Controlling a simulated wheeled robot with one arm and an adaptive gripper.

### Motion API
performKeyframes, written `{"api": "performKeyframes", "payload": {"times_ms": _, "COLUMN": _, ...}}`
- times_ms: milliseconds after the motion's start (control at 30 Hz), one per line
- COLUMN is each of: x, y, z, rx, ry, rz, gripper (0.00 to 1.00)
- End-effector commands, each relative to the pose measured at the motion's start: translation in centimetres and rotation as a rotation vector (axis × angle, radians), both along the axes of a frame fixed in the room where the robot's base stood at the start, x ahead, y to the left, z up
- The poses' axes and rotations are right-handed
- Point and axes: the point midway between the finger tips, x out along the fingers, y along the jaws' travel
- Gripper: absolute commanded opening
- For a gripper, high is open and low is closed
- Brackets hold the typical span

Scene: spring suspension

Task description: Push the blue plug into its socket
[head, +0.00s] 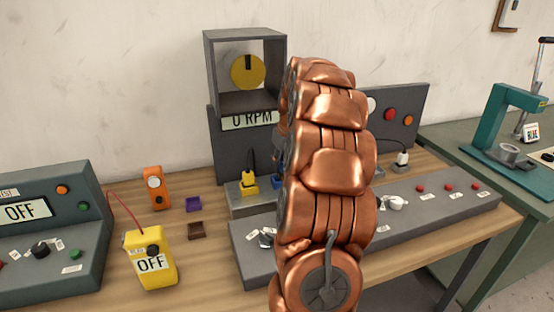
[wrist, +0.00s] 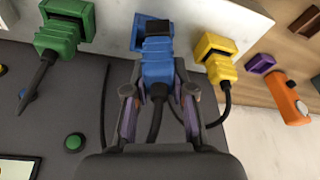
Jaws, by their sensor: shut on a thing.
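The blue plug (wrist: 158,62) is between the two fingers of my gripper (wrist: 158,80) in the wrist view, with its dark cord hanging back toward the palm. My gripper is shut on it. A blue socket (wrist: 139,30) with a dark opening shows at the plug's far end, on the edge of a pale panel. The plug's end is close to it; I cannot tell how far in it sits. In the head view my copper arm hides the gripper and most of the plug; a bit of blue shows at the arm's left edge.
A green plug (wrist: 55,38) and a yellow plug (wrist: 220,66) flank the blue one closely. The grey machine with a "0 RPM" display (head: 249,120) stands behind. A yellow meter (head: 150,262) reading OFF, an orange device (head: 156,188) and a control box (head: 45,225) stand to the left.

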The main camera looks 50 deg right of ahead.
Motion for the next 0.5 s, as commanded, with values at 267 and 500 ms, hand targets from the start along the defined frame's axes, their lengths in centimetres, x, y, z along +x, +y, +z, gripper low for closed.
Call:
{"api": "performKeyframes", "payload": {"times_ms": 267, "x": 1.5, "y": -0.9, "z": 0.1, "rx": 0.0, "ry": -0.001, "rz": -0.001, "gripper": 0.0}}
{"api": "performKeyframes", "payload": {"times_ms": 500, "x": 2.8, "y": -1.5, "z": 0.0, "rx": 0.0, "ry": -0.001, "rz": 0.0, "gripper": 0.0}}
